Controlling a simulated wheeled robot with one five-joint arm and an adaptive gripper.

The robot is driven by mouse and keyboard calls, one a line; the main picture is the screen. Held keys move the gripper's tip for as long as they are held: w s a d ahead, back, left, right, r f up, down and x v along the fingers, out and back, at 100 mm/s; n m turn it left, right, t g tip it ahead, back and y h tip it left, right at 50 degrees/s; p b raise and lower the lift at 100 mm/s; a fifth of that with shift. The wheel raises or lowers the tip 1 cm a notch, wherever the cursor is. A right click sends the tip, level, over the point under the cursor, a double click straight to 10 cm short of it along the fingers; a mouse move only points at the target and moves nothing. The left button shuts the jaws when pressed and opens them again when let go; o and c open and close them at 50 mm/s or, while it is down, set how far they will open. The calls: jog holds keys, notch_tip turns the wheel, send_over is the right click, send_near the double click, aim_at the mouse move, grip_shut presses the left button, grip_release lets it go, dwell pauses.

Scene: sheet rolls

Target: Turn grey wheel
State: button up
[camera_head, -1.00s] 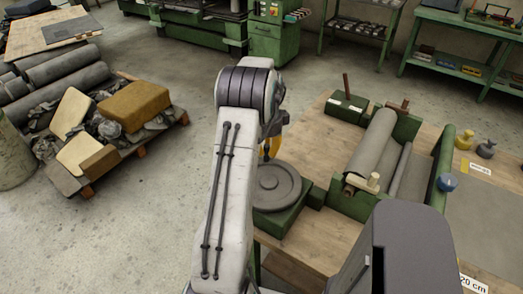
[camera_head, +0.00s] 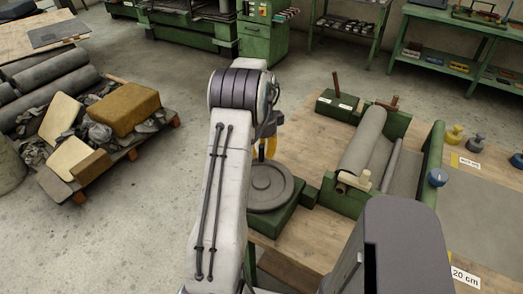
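The grey wheel (camera_head: 268,186) is a flat round disc lying on a green base (camera_head: 276,220) at the left edge of the wooden table. My gripper (camera_head: 266,150) shows as a yellow part just above the far side of the wheel. It is partly hidden by my arm, so I cannot tell whether its fingers are open or shut, or whether they touch the wheel. The left edge of the wheel is close to my arm in the picture.
A green roller machine (camera_head: 367,152) stands right of the wheel, with a green box with a red-brown lever (camera_head: 334,85) behind it. Yellow and grey weights (camera_head: 454,134) stand farther right. A loaded pallet (camera_head: 96,140) lies on the floor at left.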

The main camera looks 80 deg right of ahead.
jog(key=shift+o, duration=0.9)
jog(key=shift+r, duration=0.1)
jog(key=shift+r, duration=0.1)
notch_tip(320, 180, up, 12)
jog(key=shift+f, duration=0.15)
dwell(0.4)
